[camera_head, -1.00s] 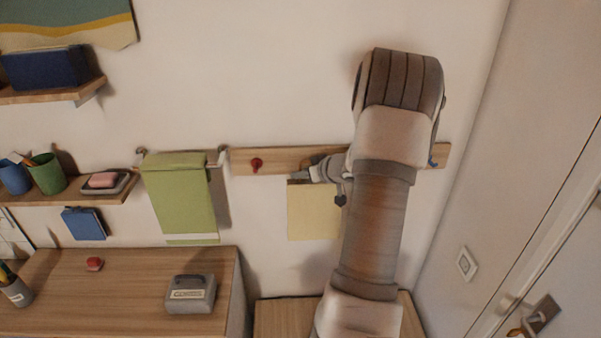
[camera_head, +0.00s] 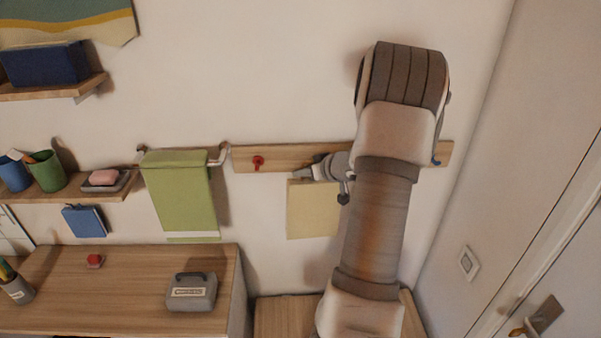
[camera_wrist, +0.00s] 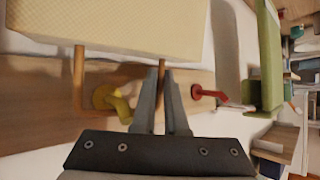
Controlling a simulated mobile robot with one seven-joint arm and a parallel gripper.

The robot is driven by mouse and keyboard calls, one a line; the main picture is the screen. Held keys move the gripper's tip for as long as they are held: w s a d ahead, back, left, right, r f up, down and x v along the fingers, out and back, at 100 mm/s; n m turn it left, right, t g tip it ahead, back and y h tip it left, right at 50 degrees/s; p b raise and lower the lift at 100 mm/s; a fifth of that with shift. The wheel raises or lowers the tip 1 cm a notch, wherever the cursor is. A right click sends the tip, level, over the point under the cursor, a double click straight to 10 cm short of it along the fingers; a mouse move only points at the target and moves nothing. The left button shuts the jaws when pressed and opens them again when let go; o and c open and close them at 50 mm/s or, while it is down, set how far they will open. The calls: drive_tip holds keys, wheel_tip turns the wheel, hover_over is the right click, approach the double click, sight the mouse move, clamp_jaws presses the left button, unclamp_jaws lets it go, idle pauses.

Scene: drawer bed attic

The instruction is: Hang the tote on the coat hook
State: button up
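The tote (camera_head: 312,210) is a flat pale-yellow bag hanging upright below the wooden hook rail (camera_head: 285,158). In the wrist view the tote (camera_wrist: 120,28) is at the top, with two brown strap parts (camera_wrist: 79,75) running down from it. A yellow hook (camera_wrist: 112,100) shows between these strap parts. My gripper (camera_wrist: 160,78) has its fingers close together around the right strap part, beside the yellow hook. In the head view my gripper (camera_head: 304,172) is at the tote's top edge.
A red hook (camera_head: 258,162) is on the rail's left and a blue hook (camera_head: 436,160) on its right. A green towel (camera_head: 180,193) hangs left of the rail. Below are a wooden desk (camera_head: 125,275) with a grey case (camera_head: 191,292). A door (camera_head: 560,260) stands at the right.

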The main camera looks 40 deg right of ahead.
drive_tip(key=v, duration=1.7)
drive_tip(key=shift+r, duration=0.1)
